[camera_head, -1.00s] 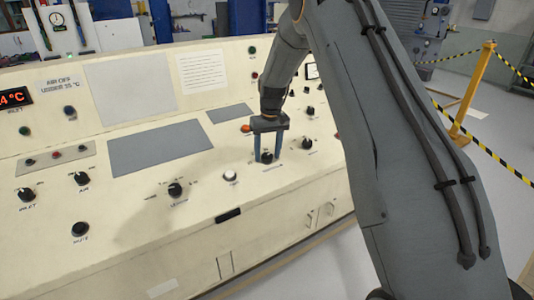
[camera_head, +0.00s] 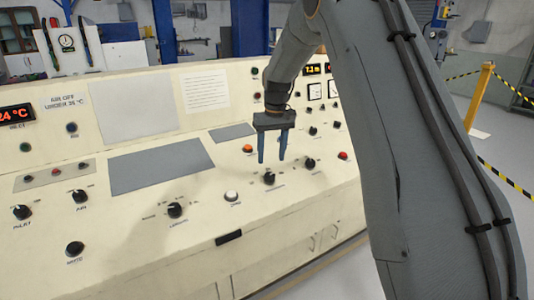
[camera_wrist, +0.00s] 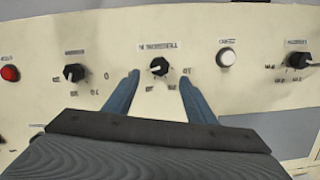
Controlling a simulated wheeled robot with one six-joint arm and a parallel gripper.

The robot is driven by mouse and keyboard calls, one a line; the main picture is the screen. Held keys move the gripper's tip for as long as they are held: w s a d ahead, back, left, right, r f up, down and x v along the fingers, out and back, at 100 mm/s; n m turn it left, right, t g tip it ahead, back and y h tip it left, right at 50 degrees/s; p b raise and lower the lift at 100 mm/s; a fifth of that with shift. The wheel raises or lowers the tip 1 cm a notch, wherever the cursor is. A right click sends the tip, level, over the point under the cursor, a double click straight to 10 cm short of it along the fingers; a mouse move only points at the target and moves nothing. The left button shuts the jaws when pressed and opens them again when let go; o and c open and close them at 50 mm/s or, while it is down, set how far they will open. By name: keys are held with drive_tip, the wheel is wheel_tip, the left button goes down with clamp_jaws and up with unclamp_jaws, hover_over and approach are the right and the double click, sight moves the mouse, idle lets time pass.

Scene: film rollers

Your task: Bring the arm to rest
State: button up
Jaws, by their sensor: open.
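My gripper (camera_head: 272,149) hangs fingers down above the sloped face of the cream control panel (camera_head: 130,212). Its two blue fingers are apart with nothing between them. A black rotary knob (camera_head: 269,178) sits just below the fingertips, clear of them. In the wrist view my gripper (camera_wrist: 160,92) shows its fingers spread, with the same knob (camera_wrist: 159,66) showing beyond the gap between them. My grey arm comes down from the top right in the head view and hides part of the panel's right end.
Around the gripper are a white button (camera_head: 231,197), an orange button (camera_head: 248,148), a red button (camera_head: 343,155) and several black knobs, including one at left (camera_head: 175,210). A yellow post (camera_head: 480,98) with striped tape stands at right. Air above the panel's left is free.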

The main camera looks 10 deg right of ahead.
drive_tip(key=s+f+m, duration=0.1)
drive_tip(key=s+f, duration=0.2)
drive_tip(key=s, duration=3.2)
drive_tip(key=shift+s+a+h, duration=0.3)
drive_tip(key=shift+s, duration=0.1)
